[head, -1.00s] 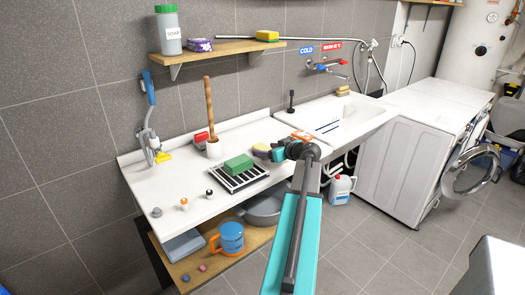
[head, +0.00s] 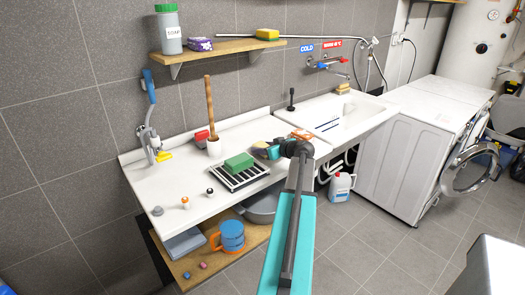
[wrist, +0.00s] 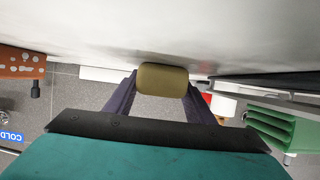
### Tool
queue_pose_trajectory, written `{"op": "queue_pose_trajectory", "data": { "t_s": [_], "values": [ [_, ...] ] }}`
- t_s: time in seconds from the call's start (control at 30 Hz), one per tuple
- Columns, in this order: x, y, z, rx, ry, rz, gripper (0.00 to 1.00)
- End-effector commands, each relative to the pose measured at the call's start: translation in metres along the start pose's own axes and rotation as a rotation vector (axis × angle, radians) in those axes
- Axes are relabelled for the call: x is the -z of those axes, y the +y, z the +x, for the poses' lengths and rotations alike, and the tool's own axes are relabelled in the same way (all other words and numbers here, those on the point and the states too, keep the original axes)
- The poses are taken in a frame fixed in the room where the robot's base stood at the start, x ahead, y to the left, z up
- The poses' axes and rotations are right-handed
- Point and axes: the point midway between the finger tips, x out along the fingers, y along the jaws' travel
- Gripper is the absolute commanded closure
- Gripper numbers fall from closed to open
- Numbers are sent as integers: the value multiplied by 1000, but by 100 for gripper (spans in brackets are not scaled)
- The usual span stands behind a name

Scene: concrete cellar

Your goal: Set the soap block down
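An olive-yellow soap block (wrist: 163,80) sits between the two dark purple fingers of my gripper (wrist: 162,92) in the wrist view, with a finger against each side. In the head view, my gripper (head: 262,152) is low over the white counter (head: 180,190), just right of the dark striped rack (head: 262,173). The soap block is small and partly hidden there. It is close to the counter surface; I cannot tell whether it touches.
A green ridged block (head: 239,162) lies on the rack. An orange spotted item (head: 301,134) lies beyond my wrist, near the sink (head: 365,112).

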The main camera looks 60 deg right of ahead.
Motion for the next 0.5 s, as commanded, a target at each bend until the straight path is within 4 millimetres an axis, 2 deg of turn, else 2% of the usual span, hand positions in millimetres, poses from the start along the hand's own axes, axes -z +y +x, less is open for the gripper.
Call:
{"op": "queue_pose_trajectory", "data": {
  "t_s": [0.03, 0.2, 0.5],
  "values": [
    [0, 0, 0, 0, 0, 0, 60],
    [0, 0, 0, 0, 1, 0, 86],
    [2, 0, -1, 0, 1, 0, 86]
  ]
}}
